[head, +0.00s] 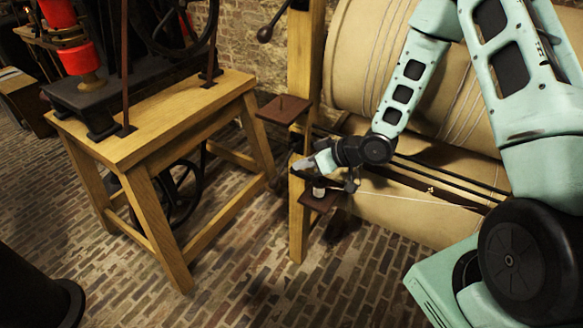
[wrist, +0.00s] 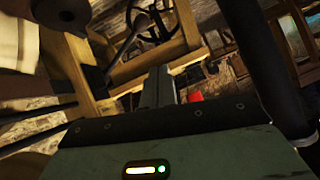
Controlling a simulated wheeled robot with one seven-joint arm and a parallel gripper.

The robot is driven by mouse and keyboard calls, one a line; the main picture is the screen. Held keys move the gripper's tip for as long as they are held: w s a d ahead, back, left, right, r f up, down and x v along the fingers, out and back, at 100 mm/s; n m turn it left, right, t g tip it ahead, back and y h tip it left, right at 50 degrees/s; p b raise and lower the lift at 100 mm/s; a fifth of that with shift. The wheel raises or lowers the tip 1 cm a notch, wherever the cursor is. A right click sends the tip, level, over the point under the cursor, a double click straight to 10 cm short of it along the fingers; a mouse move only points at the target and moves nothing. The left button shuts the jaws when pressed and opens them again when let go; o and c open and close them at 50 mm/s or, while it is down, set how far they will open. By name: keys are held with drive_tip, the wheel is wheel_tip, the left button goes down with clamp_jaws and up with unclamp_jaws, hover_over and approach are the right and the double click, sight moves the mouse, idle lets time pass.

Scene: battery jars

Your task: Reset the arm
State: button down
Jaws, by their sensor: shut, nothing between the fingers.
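My gripper (head: 303,164) is at the end of my pale green arm, beside a wooden post in the head view. It also shows in the wrist view (wrist: 159,82), where its fingers are together with nothing between them. In the head view it is just above and left of a small pale object (head: 319,189), perhaps a jar, on the lower brown shelf (head: 312,204). I cannot tell whether the gripper touches it. No battery jar can be made out clearly.
The wooden post (head: 298,230) and an upper brown shelf (head: 284,109) are close to my gripper. Large beige drums (head: 400,213) stand behind my arm. A wooden table (head: 160,120) with a machine stands at the left. Brick floor (head: 260,290) is open in front.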

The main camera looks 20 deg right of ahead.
drive_tip(key=s+a+r+g+h, duration=0.2)
drive_tip(key=s+r, duration=0.3)
drive_tip(key=s, duration=0.4)
drive_tip(key=s+a+r+n+g+h, duration=0.1)
drive_tip(key=s+a+r+g+h, duration=0.2)
drive_tip(key=s, duration=0.7)
drive_tip(key=s+a+r+g+h, duration=0.2)
drive_tip(key=s+a+r, duration=0.4)
drive_tip(key=s+r, duration=0.3)
drive_tip(key=shift+s+r+n+g, duration=0.25)
drive_tip(key=shift+s+n+g, duration=0.15)
drive_tip(key=shift+s, duration=0.1)
